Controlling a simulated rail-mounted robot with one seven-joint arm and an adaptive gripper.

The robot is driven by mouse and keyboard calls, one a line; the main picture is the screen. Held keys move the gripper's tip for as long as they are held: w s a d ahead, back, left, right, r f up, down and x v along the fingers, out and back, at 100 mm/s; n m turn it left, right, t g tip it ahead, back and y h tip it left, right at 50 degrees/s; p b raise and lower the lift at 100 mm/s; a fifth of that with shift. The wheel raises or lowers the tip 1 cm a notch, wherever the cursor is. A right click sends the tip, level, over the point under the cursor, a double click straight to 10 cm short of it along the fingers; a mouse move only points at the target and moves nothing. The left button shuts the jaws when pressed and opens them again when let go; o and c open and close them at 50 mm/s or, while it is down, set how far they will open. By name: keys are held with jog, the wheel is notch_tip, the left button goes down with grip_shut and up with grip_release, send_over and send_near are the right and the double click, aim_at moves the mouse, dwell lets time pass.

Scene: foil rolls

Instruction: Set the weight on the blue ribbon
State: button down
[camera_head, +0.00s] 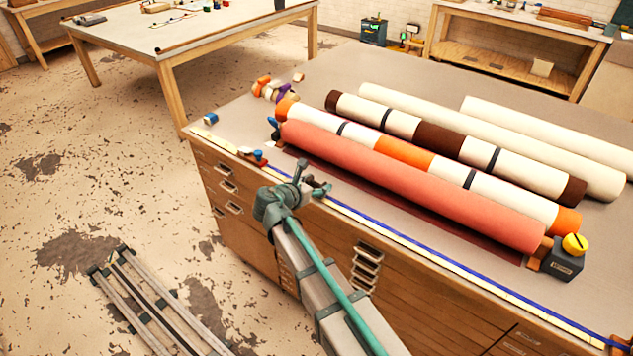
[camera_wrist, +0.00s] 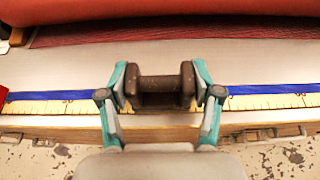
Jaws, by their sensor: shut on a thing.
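The weight (camera_wrist: 160,86) is a dark brown dumbbell-shaped piece with a thinner middle bar. My gripper (camera_wrist: 160,92) is shut on it, with one teal finger at each end. The blue ribbon (camera_wrist: 265,102) runs along the table's front edge beside a yellow measuring tape, and the weight covers part of it in the wrist view. I cannot tell whether the weight touches the ribbon or is held just above it. In the head view my gripper (camera_head: 316,190) is over the front edge, and the blue ribbon (camera_head: 420,247) stretches to the right.
A coral roll (camera_head: 410,185) lies behind the ribbon, with striped and cream rolls farther back. A dark block with a yellow knob (camera_head: 575,244) stands at the coral roll's right end. Small coloured spools (camera_head: 275,90) lie at the table's far left. A red-and-blue item (camera_head: 254,156) sits on the front edge.

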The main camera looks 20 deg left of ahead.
jog(key=shift+f, duration=0.1)
jog(key=shift+c, duration=1.1)
grip_release()
jog(key=shift+f, duration=0.1)
jog(key=b+v, duration=0.3)
jog(key=v, duration=0.9)
